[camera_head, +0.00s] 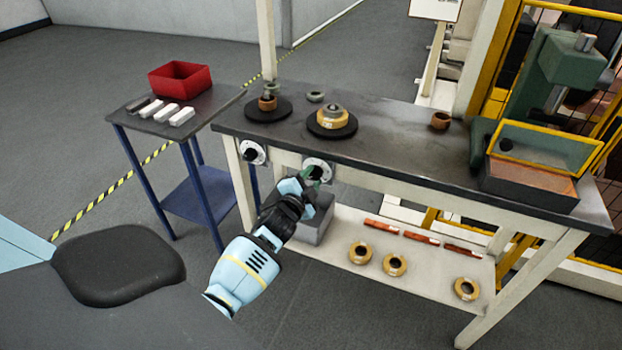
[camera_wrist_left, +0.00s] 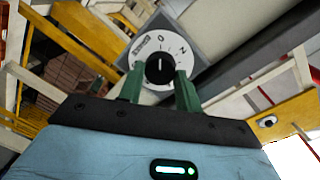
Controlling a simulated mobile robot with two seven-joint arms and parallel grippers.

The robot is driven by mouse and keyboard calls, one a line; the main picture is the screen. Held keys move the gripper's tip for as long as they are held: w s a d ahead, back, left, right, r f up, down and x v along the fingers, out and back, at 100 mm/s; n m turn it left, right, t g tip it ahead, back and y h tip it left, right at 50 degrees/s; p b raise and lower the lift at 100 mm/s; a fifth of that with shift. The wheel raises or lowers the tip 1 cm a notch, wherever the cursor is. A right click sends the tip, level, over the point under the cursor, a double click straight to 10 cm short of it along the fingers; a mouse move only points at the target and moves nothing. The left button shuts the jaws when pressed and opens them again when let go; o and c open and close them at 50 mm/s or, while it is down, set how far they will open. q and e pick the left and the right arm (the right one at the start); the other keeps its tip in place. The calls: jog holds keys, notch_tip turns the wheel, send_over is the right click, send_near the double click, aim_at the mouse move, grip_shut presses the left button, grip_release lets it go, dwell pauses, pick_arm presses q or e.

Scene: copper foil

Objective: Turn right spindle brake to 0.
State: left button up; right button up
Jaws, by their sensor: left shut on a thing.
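The right spindle brake is a black knob on a round white dial (camera_head: 317,168) on the front edge of the workbench. In the left wrist view, the black knob (camera_wrist_left: 160,69) sits between the green fingertips of my left gripper (camera_wrist_left: 160,92). The gripper is shut on it. Marks show around the dial, with a 0 near the top in this view. A pale line on the knob points up, roughly toward the 0. My left gripper (camera_head: 312,180) reaches the dial from below in the head view and partly covers it. My right gripper is not in view.
A second dial with a black knob (camera_head: 252,152) is to the left on the same bench edge. The black benchtop (camera_head: 390,140) carries two round turntables and copper rolls. A grey bin (camera_head: 316,222) sits below the dial. A blue side table (camera_head: 178,124) stands at left.

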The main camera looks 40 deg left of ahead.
pick_arm(q)
jog(key=shift+n, duration=0.4)
jog(key=o, duration=1)
jog(key=v, duration=0.8)
jog(key=shift+p, duration=0.4)
jog(key=shift+w, duration=0.1)
